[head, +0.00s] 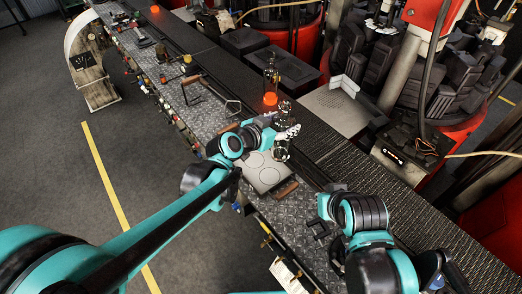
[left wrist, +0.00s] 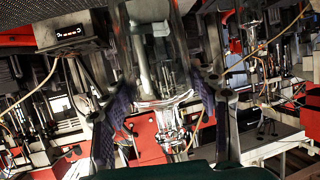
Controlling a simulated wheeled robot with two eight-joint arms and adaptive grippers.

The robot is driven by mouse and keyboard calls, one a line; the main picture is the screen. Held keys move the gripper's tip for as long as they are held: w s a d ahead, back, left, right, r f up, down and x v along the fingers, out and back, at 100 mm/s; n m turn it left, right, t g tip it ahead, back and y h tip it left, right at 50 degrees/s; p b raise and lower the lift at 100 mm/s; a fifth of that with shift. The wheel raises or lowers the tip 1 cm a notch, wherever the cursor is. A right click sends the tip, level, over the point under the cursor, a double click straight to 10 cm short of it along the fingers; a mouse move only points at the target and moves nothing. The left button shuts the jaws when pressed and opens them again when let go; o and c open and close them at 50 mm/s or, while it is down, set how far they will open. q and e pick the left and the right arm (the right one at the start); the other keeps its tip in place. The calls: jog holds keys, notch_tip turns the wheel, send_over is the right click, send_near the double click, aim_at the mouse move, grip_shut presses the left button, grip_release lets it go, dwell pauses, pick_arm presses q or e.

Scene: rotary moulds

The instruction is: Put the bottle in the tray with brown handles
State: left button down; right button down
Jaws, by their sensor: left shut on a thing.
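A clear glass bottle (head: 281,151) is held upright in my left gripper (head: 287,132) in the head view. The gripper is shut around its middle, and the bottle's lower end shows below the fingers, over the right side of the tray. In the left wrist view the see-through bottle (left wrist: 165,95) is between the two fingers. The light tray (head: 262,172) has circle markings and a brown handle (head: 286,188) at its near end. I cannot tell whether the bottle touches the tray. My right gripper (head: 322,216) is near the bench's front edge; its fingers are unclear.
Another clear bottle (head: 271,75) stands behind, near an orange object (head: 270,98). A wooden-handled tool (head: 194,80) and small items lie along the metal bench. A pale plate (head: 335,106) and red machines stand beyond the dark belt (head: 315,132).

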pick_arm(q)
jog(key=shift+w+d, duration=0.1)
jog(key=shift+w, duration=0.1)
jog(key=w+a+f+b, duration=0.4)
jog(key=w+a+f, duration=0.2)
jog(key=a+f, duration=0.3)
jog(key=shift+w+f, duration=0.2)
jog(key=shift+f, duration=0.65)
jog(key=shift+a, duration=0.1)
jog(key=shift+b, duration=0.3)
jog(key=shift+c, duration=2.3)
grip_release()
jog(key=shift+f, duration=0.15)
